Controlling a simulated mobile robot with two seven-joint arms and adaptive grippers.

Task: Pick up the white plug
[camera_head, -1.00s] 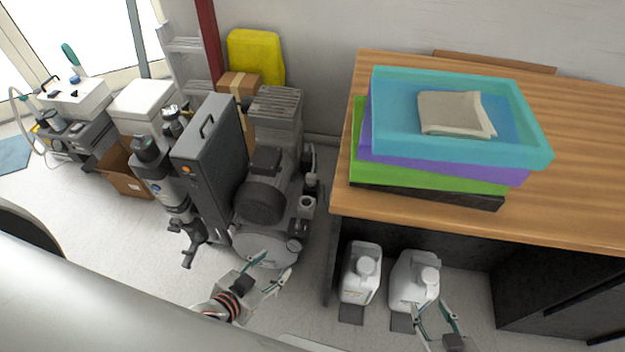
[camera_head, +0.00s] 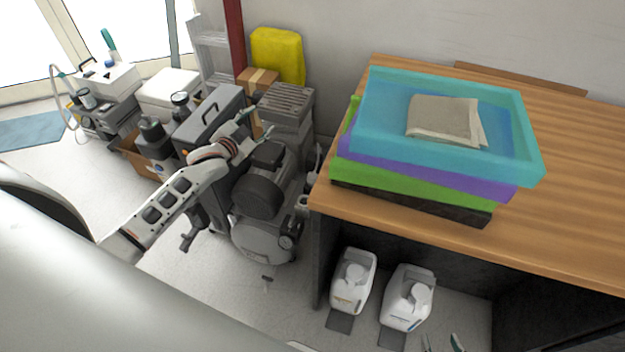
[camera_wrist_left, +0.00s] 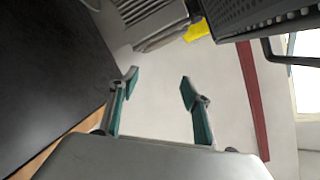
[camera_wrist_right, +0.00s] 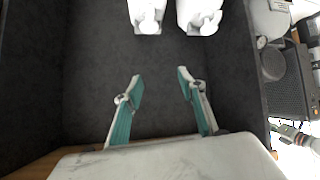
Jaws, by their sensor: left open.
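I cannot make out a white plug for certain in any view. A small thing (camera_head: 267,284) lies on the floor in front of the compressor in the head view, too small to identify. My left gripper (camera_head: 257,123) is open and empty above the compressor, beside the dark grey cabinet. In the left wrist view its fingers (camera_wrist_left: 158,84) are apart with nothing between them. My right gripper (camera_head: 441,344) shows only its fingertips at the bottom edge of the head view. In the right wrist view its fingers (camera_wrist_right: 159,82) are apart and empty, facing the dark space under the table.
The compressor (camera_head: 258,196) and grey cabinet (camera_head: 212,112) stand left of the wooden table (camera_head: 575,150). Stacked trays (camera_head: 535,165) with a folded cloth (camera_head: 443,118) are on the table.

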